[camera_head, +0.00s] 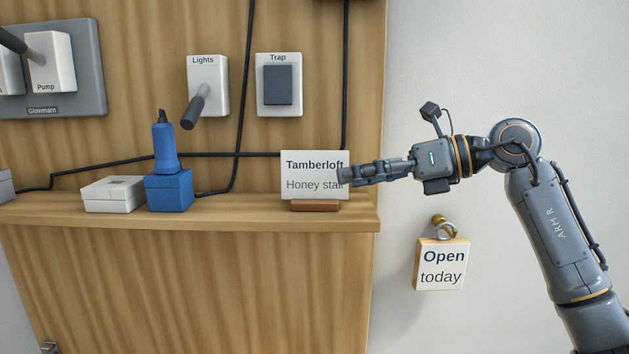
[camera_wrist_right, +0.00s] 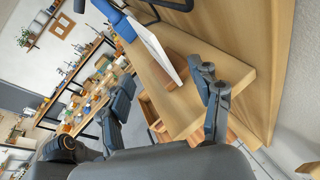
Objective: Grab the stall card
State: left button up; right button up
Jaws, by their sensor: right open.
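The stall card (camera_head: 311,176) is white and reads "Tamberloft Honey stall". It stands upright in a small brown wooden holder (camera_head: 315,205) near the right end of the wooden shelf (camera_head: 250,212). My right gripper (camera_head: 345,175) comes in from the right, its fingertips at the card's right edge in the head view, overlapping the end of its lettering. In the right wrist view the fingers (camera_wrist_right: 165,85) are open, and the card (camera_wrist_right: 158,48) shows edge-on beyond and between them. I cannot tell whether a finger touches it. My left gripper is not in view.
Left of the card on the shelf are a blue device (camera_head: 167,165) and a white box (camera_head: 112,194). Black cables run behind. Above are the Lights lever (camera_head: 207,85) and Trap switch (camera_head: 279,84). An "Open today" sign (camera_head: 442,265) hangs below my right arm.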

aim_at(329, 183)
jog(key=shift+x, duration=1.15)
jog(key=shift+w+a+f+p, duration=0.1)
jog(key=shift+w+a+p, duration=0.05)
jog(key=shift+w+p, duration=0.15)
jog(key=p+x, duration=0.1)
jog(key=x, duration=0.1)
jog(key=p+x, duration=0.2)
jog(key=shift+s+a, duration=0.2)
jog(key=shift+w+a, duration=0.1)
jog(key=shift+a, duration=0.2)
jog(key=shift+a+f, duration=0.1)
jog(key=shift+c, duration=0.2)
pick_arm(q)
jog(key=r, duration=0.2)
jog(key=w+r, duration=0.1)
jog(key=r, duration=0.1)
pick_arm(e)
grip_shut()
